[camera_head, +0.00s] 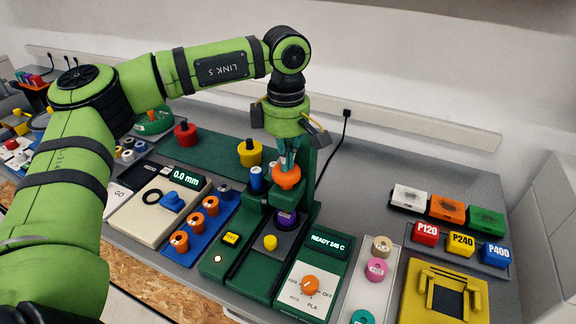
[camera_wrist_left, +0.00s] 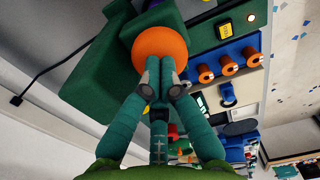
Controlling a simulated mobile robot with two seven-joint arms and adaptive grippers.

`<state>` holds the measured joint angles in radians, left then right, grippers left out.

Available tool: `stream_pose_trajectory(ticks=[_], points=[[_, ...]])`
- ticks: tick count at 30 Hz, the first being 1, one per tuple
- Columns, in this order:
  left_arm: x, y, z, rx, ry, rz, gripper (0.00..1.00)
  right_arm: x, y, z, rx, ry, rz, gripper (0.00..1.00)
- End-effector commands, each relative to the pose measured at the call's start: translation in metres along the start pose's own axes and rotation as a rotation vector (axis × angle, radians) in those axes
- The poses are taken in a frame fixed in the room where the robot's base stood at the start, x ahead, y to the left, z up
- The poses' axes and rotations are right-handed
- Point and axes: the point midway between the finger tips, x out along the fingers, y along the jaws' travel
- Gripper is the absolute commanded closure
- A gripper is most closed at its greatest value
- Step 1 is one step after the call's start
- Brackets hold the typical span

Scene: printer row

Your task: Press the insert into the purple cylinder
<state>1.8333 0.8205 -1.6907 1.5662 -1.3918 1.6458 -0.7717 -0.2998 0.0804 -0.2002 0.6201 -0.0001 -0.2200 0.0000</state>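The purple cylinder (camera_head: 286,219) stands on the dark bed of a green press (camera_head: 309,168), below the press's orange knob (camera_head: 287,179). The insert cannot be made out. My left gripper (camera_head: 287,166) points down at the top of the orange knob. In the left wrist view its two teal fingertips (camera_wrist_left: 160,76) are together against the orange knob (camera_wrist_left: 160,46), not around it. Whether they press on it cannot be told. My right gripper is not in view.
The heater panel (camera_head: 314,276) reads READY 245 C. A blue rack (camera_head: 205,222) with orange spools and a gauge reading 0.0 mm (camera_head: 186,180) are at left.

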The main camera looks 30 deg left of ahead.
Motion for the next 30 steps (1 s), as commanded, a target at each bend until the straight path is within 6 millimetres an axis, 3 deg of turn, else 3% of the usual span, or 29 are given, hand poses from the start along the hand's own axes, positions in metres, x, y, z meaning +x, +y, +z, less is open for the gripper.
stream_pose_trajectory(ticks=[30], points=[[-0.063,0.0,0.0,0.0,0.0,0.001,1.0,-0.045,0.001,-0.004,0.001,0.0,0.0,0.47]])
